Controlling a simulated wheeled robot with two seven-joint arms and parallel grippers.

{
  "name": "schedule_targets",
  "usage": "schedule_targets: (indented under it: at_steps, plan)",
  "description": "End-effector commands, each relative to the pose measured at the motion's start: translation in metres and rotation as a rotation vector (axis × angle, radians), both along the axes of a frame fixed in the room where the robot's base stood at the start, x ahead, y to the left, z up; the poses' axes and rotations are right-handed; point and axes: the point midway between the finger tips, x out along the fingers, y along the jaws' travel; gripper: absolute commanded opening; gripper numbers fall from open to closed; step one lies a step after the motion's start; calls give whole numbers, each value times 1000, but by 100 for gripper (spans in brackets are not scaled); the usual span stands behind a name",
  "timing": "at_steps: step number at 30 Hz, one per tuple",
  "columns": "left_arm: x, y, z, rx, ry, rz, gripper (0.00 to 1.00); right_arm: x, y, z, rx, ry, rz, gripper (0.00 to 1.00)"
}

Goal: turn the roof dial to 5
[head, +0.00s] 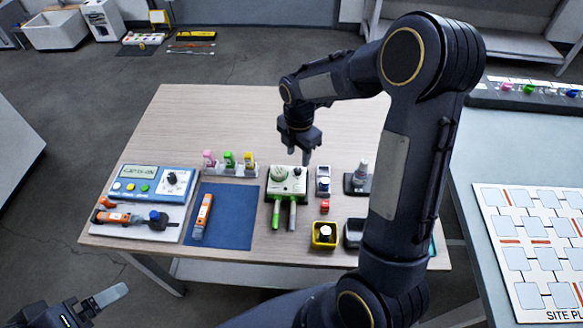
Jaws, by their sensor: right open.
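A small pale-green box (273,193) stands upright in the middle of the table, with a round light dial (280,173) on its top; this looks like the roof dial. Its markings are too small to read. A green-tipped and a grey stick-like part extend from its front. My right gripper (305,157) is open and points down above and slightly right behind the box, apart from the dial. My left gripper (108,297) is low at the left, off the table; its finger opening cannot be made out.
A blue meter (150,172) with a screen and knob sits left, near orange tools and a blue mat (235,215). Coloured bottles (229,160) stand behind. Small blocks, a yellow bin (324,244) and my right arm lie right of the box.

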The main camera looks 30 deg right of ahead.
Motion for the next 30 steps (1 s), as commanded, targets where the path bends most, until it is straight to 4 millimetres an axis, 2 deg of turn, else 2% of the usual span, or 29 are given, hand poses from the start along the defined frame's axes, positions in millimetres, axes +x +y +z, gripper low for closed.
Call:
schedule_targets:
  at_steps: [3, 9, 14, 21, 30]
  plan:
    - [0, 0, 0, 0, 0, 0, 91, -2, 1, -22, 0, 6, 0, 42]
    - [0, 0, 0, 0, 0, 0, 91, -1, 0, -48, 1, 4, -2, 42]
    - [0, 0, 0, 0, 0, 0, 91, -1, 0, -57, 1, 2, -3, 42]
    - [0, 0, 0, 0, 0, 0, 91, -1, 0, -57, 2, 1, -3, 42]
    - [0, 0, 0, 0, 0, 0, 91, -1, 0, -57, 2, 1, -4, 2]
